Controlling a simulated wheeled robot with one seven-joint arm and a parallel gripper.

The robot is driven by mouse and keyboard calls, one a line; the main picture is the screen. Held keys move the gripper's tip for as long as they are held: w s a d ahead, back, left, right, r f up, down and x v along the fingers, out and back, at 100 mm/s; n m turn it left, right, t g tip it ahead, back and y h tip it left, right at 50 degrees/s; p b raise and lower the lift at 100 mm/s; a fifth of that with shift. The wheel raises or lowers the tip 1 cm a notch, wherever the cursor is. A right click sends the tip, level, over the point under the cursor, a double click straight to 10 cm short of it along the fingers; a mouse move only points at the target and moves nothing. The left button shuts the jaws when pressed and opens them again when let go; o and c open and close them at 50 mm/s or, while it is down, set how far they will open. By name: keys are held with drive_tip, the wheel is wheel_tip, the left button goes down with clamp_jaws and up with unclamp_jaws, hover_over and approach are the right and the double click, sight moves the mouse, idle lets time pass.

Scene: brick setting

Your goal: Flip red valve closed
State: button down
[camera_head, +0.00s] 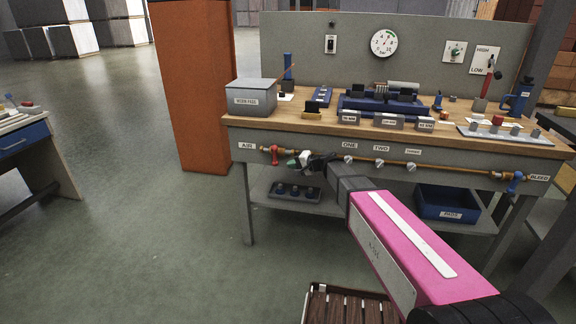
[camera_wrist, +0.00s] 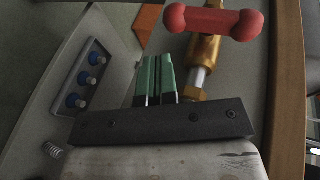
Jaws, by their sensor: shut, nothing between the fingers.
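The red valve handle (camera_head: 274,154) is on the brass pipe at the left end of the bench front, near the AIR label. In the wrist view the red handle (camera_wrist: 212,21) lies crosswise to the brass pipe (camera_wrist: 203,48). My gripper (camera_head: 291,163) is just right of the valve in the head view. In the wrist view my green-tipped fingers (camera_wrist: 157,62) are together, with nothing between them. They are beside the pipe, apart from the red handle. My wrist hides part of the pipe in the head view.
The brass pipe (camera_head: 435,170) runs along the bench front to a blue valve (camera_head: 514,182) by the BLEED label. The workbench (camera_head: 320,122) carries a grey box (camera_head: 251,93) and several tools. A lower shelf holds a dark tray (camera_head: 292,192) and a blue bin (camera_head: 447,203).

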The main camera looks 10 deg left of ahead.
drive_tip(key=s+d, duration=0.3)
drive_tip(key=d, duration=0.6)
drive_tip(key=shift+d+r, duration=0.25)
drive_tip(key=shift+d, duration=0.15)
drive_tip(key=s+d+f+g+h, duration=0.1)
drive_tip(key=s+d+f+h, duration=0.3)
drive_tip(key=d, duration=0.5)
drive_tip(key=s+d+f+n+g+h, duration=0.1)
drive_tip(key=s+d+f+g+h, duration=0.1)
drive_tip(key=s+d+h, duration=0.3)
drive_tip(key=s+d+f+n+g+h, duration=0.1)
drive_tip(key=s+d+f+h, duration=0.3)
drive_tip(key=s+d, duration=0.7)
drive_tip(key=d+f, duration=0.1)
drive_tip(key=d, duration=0.3)
drive_tip(key=shift+s+d+f, duration=0.2)
drive_tip(key=shift+d+f, duration=0.05)
drive_tip(key=shift+f, duration=0.1)
